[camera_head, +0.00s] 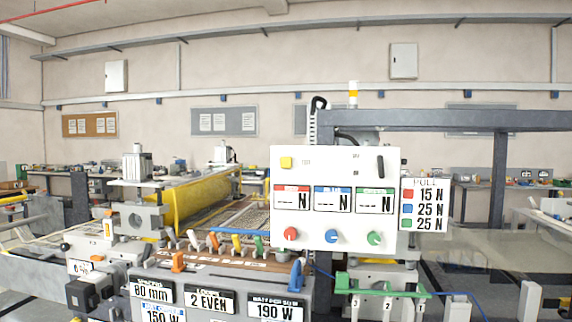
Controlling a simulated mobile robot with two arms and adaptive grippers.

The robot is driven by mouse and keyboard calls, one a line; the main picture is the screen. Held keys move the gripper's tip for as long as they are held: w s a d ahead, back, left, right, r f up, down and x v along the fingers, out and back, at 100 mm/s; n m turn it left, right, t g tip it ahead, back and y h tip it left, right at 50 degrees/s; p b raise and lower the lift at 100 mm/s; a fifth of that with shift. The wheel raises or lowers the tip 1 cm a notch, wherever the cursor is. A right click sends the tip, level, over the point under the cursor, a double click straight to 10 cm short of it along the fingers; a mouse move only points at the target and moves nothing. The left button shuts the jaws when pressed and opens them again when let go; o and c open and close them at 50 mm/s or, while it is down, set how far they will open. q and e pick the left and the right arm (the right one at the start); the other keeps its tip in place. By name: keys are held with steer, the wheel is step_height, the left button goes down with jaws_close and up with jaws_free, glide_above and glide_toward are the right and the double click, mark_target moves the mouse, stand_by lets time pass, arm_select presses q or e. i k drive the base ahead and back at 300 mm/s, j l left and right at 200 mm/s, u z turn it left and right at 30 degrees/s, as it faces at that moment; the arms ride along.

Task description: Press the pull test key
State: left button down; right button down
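A white control panel (335,222) stands upright right of the picture's middle. Below are three displays, red (292,199), blue (333,199) and green (375,200), each showing dashes and N. Under them are a red knob (290,233), a blue knob (332,237) and a green knob (375,238). A black slot or handle (380,166) is at the upper right. Neither of my grippers is in view.
A side sign (425,205) headed PULL lists 15 N, 25 N and 25 N. In front, a grey console (215,280) carries coloured levers and labels. A green bar (385,287) with numbered tags lies below the panel.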

mark_target(286, 162)
steer(key=i+l+z, duration=0.1)
steer(key=i+l, duration=0.15)
steer(key=l, duration=0.2)
steer(key=i+l, duration=0.25)
steer(key=l, duration=0.2)
steer(key=i+l+z, duration=0.15)
steer(key=l, duration=0.3)
steer(key=i, duration=0.1)
